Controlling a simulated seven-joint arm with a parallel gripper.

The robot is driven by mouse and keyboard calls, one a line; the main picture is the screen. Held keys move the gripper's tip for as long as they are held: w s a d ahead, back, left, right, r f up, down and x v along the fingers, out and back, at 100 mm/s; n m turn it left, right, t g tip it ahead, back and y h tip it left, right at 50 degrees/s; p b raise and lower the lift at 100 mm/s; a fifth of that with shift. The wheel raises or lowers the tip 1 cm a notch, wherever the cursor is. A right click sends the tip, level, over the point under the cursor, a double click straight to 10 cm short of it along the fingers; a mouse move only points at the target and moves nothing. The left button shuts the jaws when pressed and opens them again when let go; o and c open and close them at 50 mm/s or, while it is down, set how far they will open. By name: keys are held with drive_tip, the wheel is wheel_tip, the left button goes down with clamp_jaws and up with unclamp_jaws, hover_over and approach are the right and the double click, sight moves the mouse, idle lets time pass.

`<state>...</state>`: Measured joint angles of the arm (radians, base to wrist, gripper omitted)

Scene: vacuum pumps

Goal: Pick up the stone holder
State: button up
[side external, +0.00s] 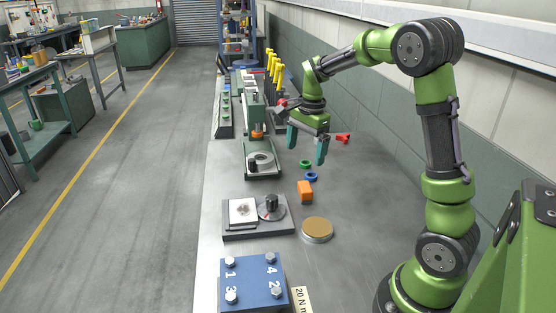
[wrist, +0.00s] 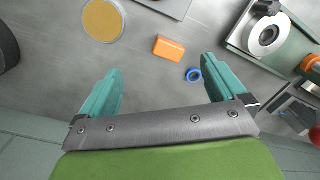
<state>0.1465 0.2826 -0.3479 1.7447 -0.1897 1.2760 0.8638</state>
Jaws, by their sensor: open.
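No part is labelled as the stone holder. An orange block (side external: 305,191) lies on the grey bench and may be it; I cannot tell for sure. In the wrist view the block (wrist: 169,48) lies ahead of the fingertips, between their lines and nearer the right finger. A dark round piece with a knob (side external: 271,205) sits on a dark plate, beside a pale square piece (side external: 242,212). My gripper (side external: 306,152) is open and empty, raised above the bench and farther back than the block. Its two teal fingers (wrist: 160,66) are wide apart in the wrist view.
A blue ring (side external: 311,177) and a green ring (side external: 305,164) lie near the block. A tan-topped round tin (side external: 317,229) is in front. A green press (side external: 260,160) stands left, a red part (side external: 343,139) right. A blue bolted plate (side external: 253,282) is at the front.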

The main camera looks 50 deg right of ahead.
drive_tip(key=w+d+r+m, duration=0.1)
drive_tip(key=w+d+m, duration=0.15)
drive_tip(key=m, duration=0.35)
approach(305, 186)
drive_tip(key=shift+m+g, duration=0.3)
drive_tip(key=shift+g, duration=0.1)
drive_tip(key=f, duration=0.5)
drive_tip(key=shift+w+a+f, duration=0.15)
drive_tip(key=shift+w+a, duration=0.1)
drive_tip(key=shift+a, duration=0.1)
drive_tip(key=shift+d+f, duration=0.15)
drive_tip(key=shift+f, duration=1.15)
drive_tip(key=shift+d+f, duration=0.1)
drive_tip(key=shift+f, duration=1.25)
drive_tip(key=shift+w, duration=0.1)
drive_tip(key=c, duration=1.2)
drive_tip(key=shift+r, duration=0.15)
